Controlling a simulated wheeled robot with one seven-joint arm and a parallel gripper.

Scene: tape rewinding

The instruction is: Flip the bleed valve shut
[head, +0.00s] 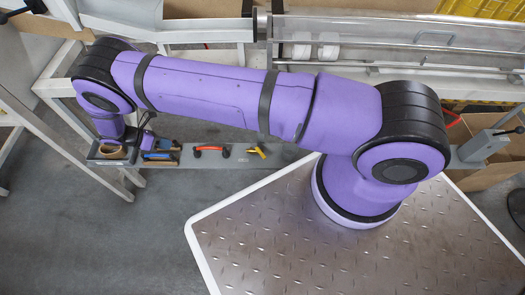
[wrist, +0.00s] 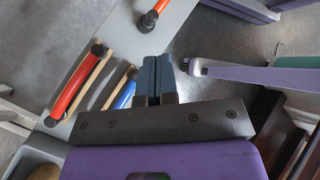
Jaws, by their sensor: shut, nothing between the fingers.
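I cannot clearly make out the bleed valve. A small yellow piece with a short arm (head: 257,151) lies on the grey shelf in the head view; I cannot tell whether it is the valve. A red lever-like piece (head: 452,119) also shows at the right, partly hidden by my arm. My gripper (wrist: 155,78) is shut and empty, its blue fingertips together in the wrist view. It is over the left end of the shelf, apart from the yellow piece. In the head view my wrist hides most of the gripper.
An orange bar with black ends (head: 211,150) lies on the grey shelf (head: 190,160); its end shows in the wrist view (wrist: 149,20). Red-handled (wrist: 76,84) and blue-handled (wrist: 125,90) tools lie near my gripper. A roll of tape (head: 110,149) is in a bin at the left. A clear-covered machine (head: 400,35) stands behind.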

